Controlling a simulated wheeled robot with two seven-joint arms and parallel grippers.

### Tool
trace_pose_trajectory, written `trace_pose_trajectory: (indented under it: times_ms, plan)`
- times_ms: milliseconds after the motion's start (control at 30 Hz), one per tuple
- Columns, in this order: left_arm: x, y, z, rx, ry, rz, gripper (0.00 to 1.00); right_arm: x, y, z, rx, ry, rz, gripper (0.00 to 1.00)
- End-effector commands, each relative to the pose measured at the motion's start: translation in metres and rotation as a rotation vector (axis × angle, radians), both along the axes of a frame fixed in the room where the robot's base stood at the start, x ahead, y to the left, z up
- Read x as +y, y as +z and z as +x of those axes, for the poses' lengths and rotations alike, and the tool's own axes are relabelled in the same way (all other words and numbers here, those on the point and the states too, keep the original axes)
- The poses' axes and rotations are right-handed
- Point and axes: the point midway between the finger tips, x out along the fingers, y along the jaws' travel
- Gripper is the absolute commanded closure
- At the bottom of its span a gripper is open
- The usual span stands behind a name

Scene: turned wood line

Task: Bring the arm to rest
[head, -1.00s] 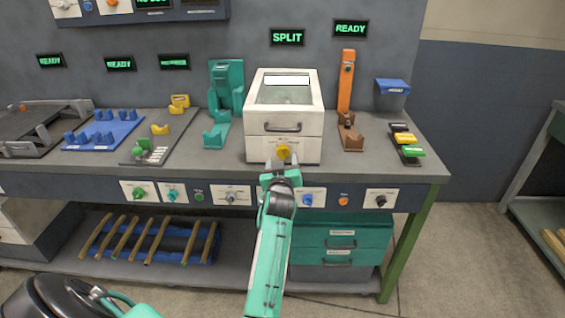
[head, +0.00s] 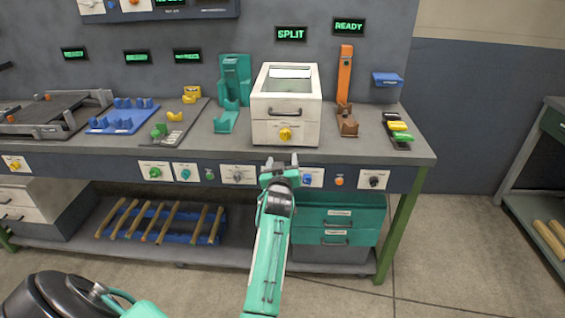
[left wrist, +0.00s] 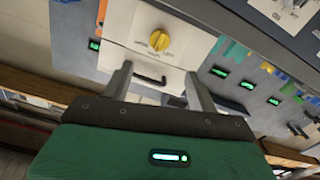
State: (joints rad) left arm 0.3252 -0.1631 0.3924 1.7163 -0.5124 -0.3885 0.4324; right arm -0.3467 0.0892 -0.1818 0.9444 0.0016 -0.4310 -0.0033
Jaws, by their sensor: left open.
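My left gripper (head: 281,165) is open and empty in front of the bench's front edge, below the white box. Its two fingers also show in the left wrist view (left wrist: 160,80), spread apart. The white box (head: 299,132) with a glazed lid and a dark handle stands on the bench. Its yellow knob (head: 285,134) is on the lower front, a little beyond the fingertips and apart from them. The knob also shows in the left wrist view (left wrist: 159,40). A sign above the box (head: 291,34) reads SPLIT. My right gripper is not in view.
The bench's front panel (head: 215,173) carries several knobs close to the gripper. An orange stand (head: 345,80) and a teal stand (head: 235,80) flank the box. Teal drawers (head: 338,222) and several wooden rods (head: 165,222) are below. Open floor (head: 430,260) lies at the right.

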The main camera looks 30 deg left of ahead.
Motion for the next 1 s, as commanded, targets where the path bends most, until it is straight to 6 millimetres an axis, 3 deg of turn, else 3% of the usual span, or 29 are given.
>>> trace_pose_trajectory:
  times_ms: [333, 467, 567, 633, 767, 867, 1000]
  plan:
    - [-0.001, -0.002, 0.000, 0.003, -0.002, 0.000, 0.41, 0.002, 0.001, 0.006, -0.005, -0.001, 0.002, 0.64]
    - [-0.012, -0.030, 0.004, 0.059, -0.036, 0.003, 0.41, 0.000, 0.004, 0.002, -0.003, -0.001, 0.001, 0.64]
    - [-0.034, -0.081, 0.007, 0.155, -0.100, 0.007, 0.41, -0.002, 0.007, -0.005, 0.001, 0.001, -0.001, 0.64]
    - [-0.054, -0.128, 0.004, 0.239, -0.155, 0.011, 0.41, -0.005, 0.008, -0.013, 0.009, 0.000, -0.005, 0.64]
    - [-0.090, -0.220, -0.019, 0.404, -0.256, 0.012, 0.41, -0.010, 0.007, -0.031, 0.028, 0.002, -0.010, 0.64]
    - [-0.114, -0.287, -0.049, 0.527, -0.327, 0.012, 0.41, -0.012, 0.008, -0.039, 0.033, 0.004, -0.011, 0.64]
    - [-0.141, -0.374, -0.108, 0.694, -0.415, 0.007, 0.41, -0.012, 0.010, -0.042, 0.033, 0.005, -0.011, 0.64]
